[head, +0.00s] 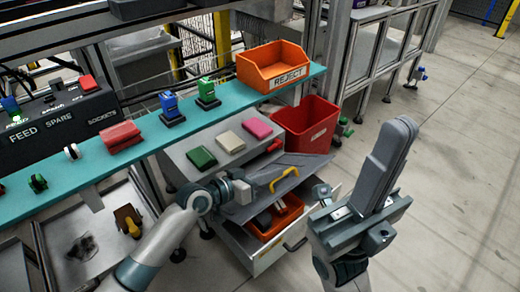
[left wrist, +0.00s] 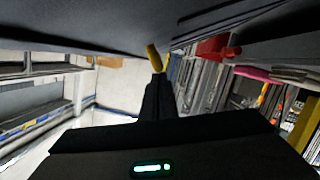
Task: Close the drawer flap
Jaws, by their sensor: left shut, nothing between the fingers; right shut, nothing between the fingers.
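The drawer (head: 268,258) is pulled out of the grey cabinet, with an orange bin (head: 296,205) inside. The grey flap (head: 262,178) stands raised and tilted above the drawer, with a yellow handle (head: 285,178) on it. My left gripper (head: 240,190) is at the left side of the flap; its fingers are hard to make out in the head view. In the left wrist view its shut fingers (left wrist: 157,82) point at a yellow part (left wrist: 153,58), apparently the handle, under a dark panel. Contact cannot be told. My right gripper (head: 392,150) is shut and empty, right of the drawer.
Green, cream and pink blocks (head: 230,142) lie on the cabinet top. A red bin (head: 305,125) stands behind the drawer. A teal shelf (head: 150,128) carries an orange REJECT tray (head: 272,67) and small parts. The floor (head: 450,190) at right is clear.

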